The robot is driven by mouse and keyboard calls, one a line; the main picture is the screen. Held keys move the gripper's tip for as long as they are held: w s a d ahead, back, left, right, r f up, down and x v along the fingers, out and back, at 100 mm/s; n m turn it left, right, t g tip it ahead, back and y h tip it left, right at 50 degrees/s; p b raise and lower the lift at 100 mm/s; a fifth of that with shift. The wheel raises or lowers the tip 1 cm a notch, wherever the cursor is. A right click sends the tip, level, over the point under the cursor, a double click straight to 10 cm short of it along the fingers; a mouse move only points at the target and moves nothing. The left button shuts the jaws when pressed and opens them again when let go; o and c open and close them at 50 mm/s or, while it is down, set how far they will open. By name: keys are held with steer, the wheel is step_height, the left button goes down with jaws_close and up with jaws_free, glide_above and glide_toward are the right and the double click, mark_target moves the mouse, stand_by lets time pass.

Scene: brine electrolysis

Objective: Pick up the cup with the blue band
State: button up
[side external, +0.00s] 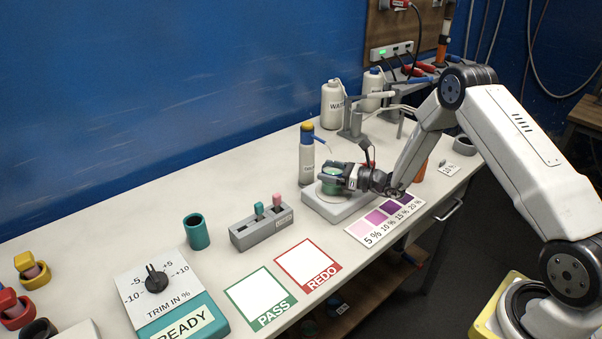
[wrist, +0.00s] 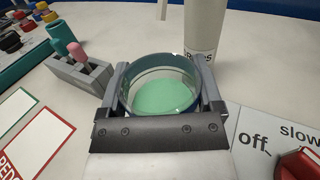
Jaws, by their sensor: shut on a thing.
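A clear glass cup (wrist: 165,95) with pale green contents is between the two fingers of my gripper (wrist: 162,78) in the wrist view. My gripper is shut on it, one finger on each side. Its rim looks bluish-teal; I cannot make out a clear blue band. In the side view the cup (side external: 331,185) is partly hidden by my gripper (side external: 334,172). It is at the white stirrer plate (side external: 345,211); I cannot tell whether it touches the plate.
A bottle with a yellow cap (side external: 307,160) stands close behind the cup. A purple colour chart (side external: 385,217) lies to the right.

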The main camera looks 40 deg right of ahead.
steer(key=shift+r, duration=0.15)
steer(key=shift+r, duration=0.75)
steer(key=s+a+r, duration=0.2)
steer(key=s+r, duration=0.9)
steer(key=s, duration=0.2)
steer(key=shift+s+r, duration=0.15)
steer(key=shift+s, duration=0.25)
steer(key=s+a+f+n+g+y, duration=0.1)
steer(key=s+a+n+g+y, duration=0.1)
steer(key=a, duration=0.6)
steer(key=s+a+f+n+g+y, duration=0.2)
steer(key=s+a+n+g+y, duration=0.1)
steer(key=a, duration=0.6)
steer(key=s+a+f+n+g+y, duration=0.1)
steer(key=s+a+n+g+y, duration=0.2)
steer(key=a, duration=0.6)
steer(key=s+g, duration=0.1)
steer(key=s, duration=0.1)
steer(key=shift+s+f, duration=0.15)
steer(key=shift+s, duration=0.15)
steer(key=shift+w, duration=0.1)
